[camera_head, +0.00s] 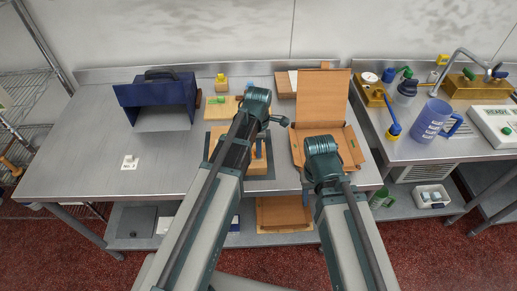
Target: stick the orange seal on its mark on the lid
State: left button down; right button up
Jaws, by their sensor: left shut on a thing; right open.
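A brown cardboard box stands open at the middle right of the bench, with its lid (323,95) raised at the back. My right gripper (310,186) is over the box's front left part; its wrist hides much of the fingers, and it is open. My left gripper (259,150) is to the left of the box, above a wooden board (273,157) on a dark mat. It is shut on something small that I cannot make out. I cannot pick out the orange seal or its mark; my arms cover part of this area.
A yellow-topped item (221,82) is at the back. A blue jug (431,120) stands on the right bench. The front left of the bench is clear.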

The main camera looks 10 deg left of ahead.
pick_arm(q)
jog(key=shift+f+b, duration=0.55)
jog(key=shift+f, duration=0.15)
jog(key=c, duration=0.8)
grip_release()
jog(key=shift+o, duration=0.2)
jog(key=shift+r, duration=0.1)
notch_tip(320, 180, up, 8)
jog(key=p, duration=0.8)
